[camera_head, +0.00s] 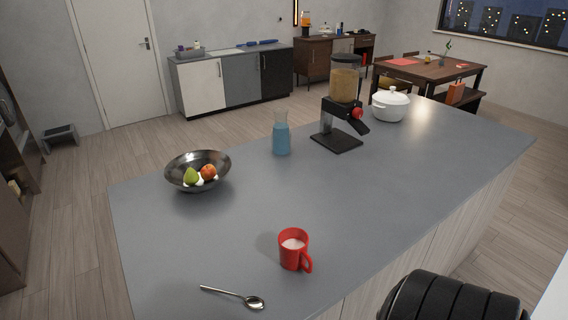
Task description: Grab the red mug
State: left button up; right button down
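The red mug (289,256) stands upright near the front edge of the grey countertop (240,225). Something white shows inside it. Its handle points to the front right. Nothing touches the mug. A black ribbed part at the bottom right looks like part of my own arm. Neither of my grippers shows in the head view.
A spoon (234,297) lies left of the mug. Behind are a metal fruit bowl (180,180), a blue-filled carafe (281,138), a dispenser (337,141) and a white pot (390,106). The counter's middle and right are clear. A dining table (436,74) stands far back.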

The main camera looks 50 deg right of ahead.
aim_at(293, 241)
jog(key=i+z, duration=0.1)
jog(key=z, duration=0.25)
jog(key=i+z, duration=0.1)
jog(key=z, duration=0.2)
jog(key=i+j+z, duration=0.1)
jog(key=z, duration=0.25)
